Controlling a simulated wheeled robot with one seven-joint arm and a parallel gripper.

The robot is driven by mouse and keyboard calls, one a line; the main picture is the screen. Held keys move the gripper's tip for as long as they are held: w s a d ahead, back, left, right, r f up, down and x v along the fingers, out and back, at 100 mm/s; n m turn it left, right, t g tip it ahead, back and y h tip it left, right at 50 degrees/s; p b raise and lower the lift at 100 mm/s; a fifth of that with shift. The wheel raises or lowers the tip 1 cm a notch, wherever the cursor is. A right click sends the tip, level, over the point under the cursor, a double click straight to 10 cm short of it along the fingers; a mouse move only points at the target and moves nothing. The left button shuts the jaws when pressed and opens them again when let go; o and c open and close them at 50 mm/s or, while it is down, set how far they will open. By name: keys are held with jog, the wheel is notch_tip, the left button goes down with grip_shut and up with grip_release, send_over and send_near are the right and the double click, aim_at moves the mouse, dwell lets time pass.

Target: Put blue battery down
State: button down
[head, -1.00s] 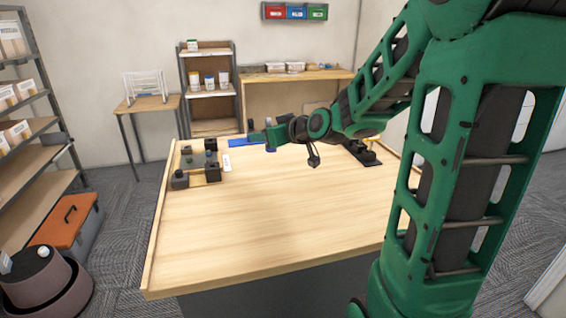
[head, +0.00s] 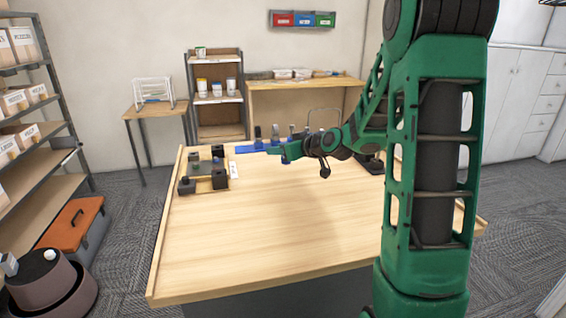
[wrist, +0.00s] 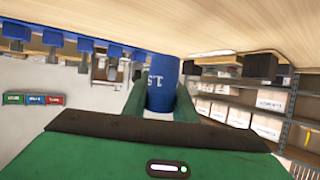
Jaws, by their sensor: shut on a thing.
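The blue battery (wrist: 162,85), a blue cylinder with white print, stands between the two green fingers of my gripper (wrist: 161,98) in the wrist view. My gripper is shut on it. In the head view my gripper (head: 274,152) reaches left over the far part of the table, in front of a blue rack (head: 246,149). I cannot make out the battery clearly in the head view. In the wrist view, which is upside down, I cannot tell whether the battery touches the table.
The blue rack carries several upright pieces. A tray with dark blocks (head: 188,186) lies at the table's left far corner, with a white label (head: 235,169) beside it. A dark fixture (head: 371,163) is at the right behind my arm. The table's front and middle (head: 270,235) are clear.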

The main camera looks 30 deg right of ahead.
aim_at(281, 170)
jog(key=shift+w+d+f, duration=0.55)
jog(key=shift+d+f, duration=0.05)
jog(key=shift+d, duration=0.15)
jog(key=shift+f, duration=1.95)
jog(key=c, duration=1.4)
grip_release()
jog(key=shift+f, duration=0.1)
jog(key=shift+c, duration=0.2)
jog(key=v, duration=1.2)
